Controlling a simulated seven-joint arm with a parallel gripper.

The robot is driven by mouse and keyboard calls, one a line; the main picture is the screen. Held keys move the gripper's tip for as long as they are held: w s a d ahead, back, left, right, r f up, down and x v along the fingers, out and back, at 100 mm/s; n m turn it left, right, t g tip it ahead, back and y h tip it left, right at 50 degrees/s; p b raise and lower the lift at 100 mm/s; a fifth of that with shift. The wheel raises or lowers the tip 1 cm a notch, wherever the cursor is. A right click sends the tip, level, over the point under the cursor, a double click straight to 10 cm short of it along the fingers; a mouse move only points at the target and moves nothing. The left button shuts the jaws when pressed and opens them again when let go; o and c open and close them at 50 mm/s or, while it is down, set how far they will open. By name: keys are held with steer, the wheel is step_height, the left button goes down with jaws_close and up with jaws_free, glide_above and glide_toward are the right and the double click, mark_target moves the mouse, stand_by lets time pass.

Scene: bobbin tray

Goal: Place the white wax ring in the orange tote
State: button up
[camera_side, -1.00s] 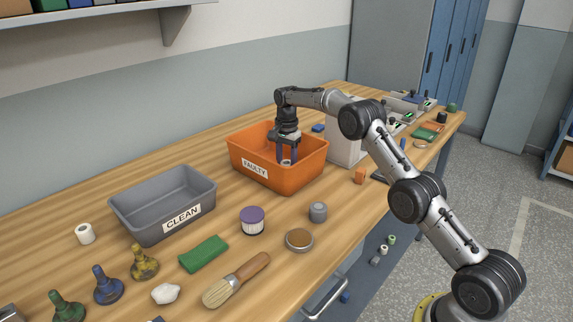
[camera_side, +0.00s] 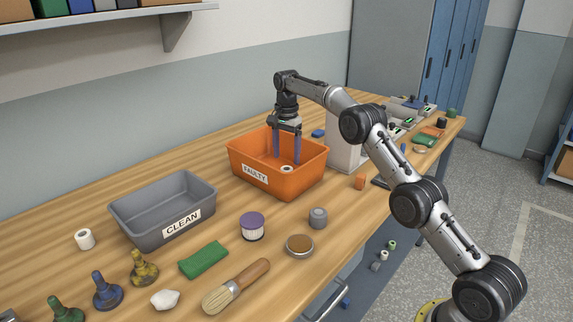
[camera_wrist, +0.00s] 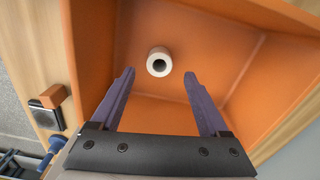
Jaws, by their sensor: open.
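The white wax ring (camera_side: 286,169) is inside the orange tote (camera_side: 262,178), which is labelled FAULTY. In the wrist view the ring (camera_wrist: 159,62) lies on the tote's floor near one wall (camera_wrist: 92,60), hole facing up, apart from the fingers. My gripper (camera_side: 286,162) is open and empty, its two purple fingers pointing down into the tote over the ring. The wrist view shows the fingers (camera_wrist: 160,75) spread wide with nothing between them.
A grey tote (camera_side: 150,228) labelled CLEAN stands to the left. A white box (camera_side: 345,150) stands right of the orange tote.

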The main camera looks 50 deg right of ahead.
steer(key=s+a+r+n+t, duration=0.1)
steer(key=s+a+r+n, duration=0.35)
steer(key=s+r, duration=0.4)
steer(key=s+a+r+n+t, duration=0.25)
steer(key=s+a+r, duration=0.4)
steer(key=r, duration=0.35)
steer(key=s+a+n, duration=0.4)
steer(key=s, duration=0.9)
steer(key=s+a+f+n+t, duration=0.1)
steer(key=s+f+n, duration=0.1)
steer(key=s+f, duration=0.2)
steer(key=s+a+f+n+t, duration=0.1)
steer(key=s+a+f+n, duration=0.1)
steer(key=s, duration=0.9)
steer(key=shift+s+f+n, duration=0.15)
steer(key=shift+f+n, duration=0.55)
steer(key=shift+f, duration=0.2)
